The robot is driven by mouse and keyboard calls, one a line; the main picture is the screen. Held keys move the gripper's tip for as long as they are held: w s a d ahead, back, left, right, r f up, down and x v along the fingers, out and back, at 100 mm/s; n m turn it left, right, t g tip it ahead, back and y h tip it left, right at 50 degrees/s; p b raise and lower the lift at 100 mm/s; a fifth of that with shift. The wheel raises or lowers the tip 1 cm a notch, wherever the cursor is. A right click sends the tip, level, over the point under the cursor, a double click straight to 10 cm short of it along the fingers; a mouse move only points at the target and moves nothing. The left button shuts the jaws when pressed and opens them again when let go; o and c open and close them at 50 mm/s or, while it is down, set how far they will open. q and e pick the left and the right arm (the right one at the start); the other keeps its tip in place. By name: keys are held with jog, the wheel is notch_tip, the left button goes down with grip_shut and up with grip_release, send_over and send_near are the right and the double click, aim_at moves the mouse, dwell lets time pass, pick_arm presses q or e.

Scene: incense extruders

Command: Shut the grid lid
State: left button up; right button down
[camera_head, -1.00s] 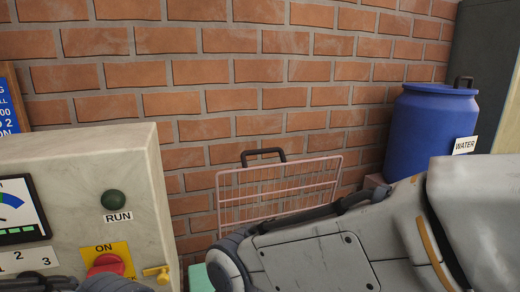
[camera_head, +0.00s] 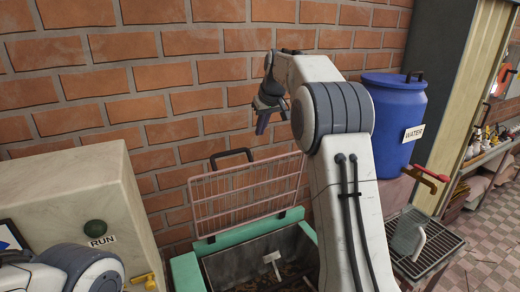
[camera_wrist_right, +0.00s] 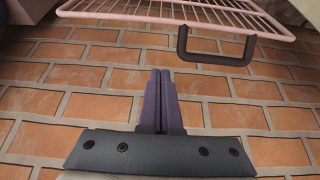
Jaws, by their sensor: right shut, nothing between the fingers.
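The grid lid (camera_head: 240,193) is a pinkish wire grid with a dark handle (camera_head: 231,158) on its top edge. It stands open, tilted up against the brick wall at the back of a green-rimmed bin (camera_head: 187,271). My right gripper (camera_head: 262,124) is shut and empty, above and to the right of the lid's handle, near the wall. In the right wrist view the shut fingers (camera_wrist_right: 159,100) point at the bricks, with the grid (camera_wrist_right: 190,12) and handle (camera_wrist_right: 216,58) apart from them at the top. My left arm shows at lower left, but its fingers are out of view.
A control box (camera_head: 85,190) with a RUN button stands left of the bin. A blue water barrel (camera_head: 391,115) with a tap stands to the right, above a drain grate (camera_head: 432,245). A small pale-handled tool (camera_head: 272,258) lies in the bin.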

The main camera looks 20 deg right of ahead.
aim_at(260, 167)
jog(key=shift+w+a+f+p, duration=0.1)
jog(key=shift+f+p, duration=1.8)
jog(key=shift+f, duration=2.5)
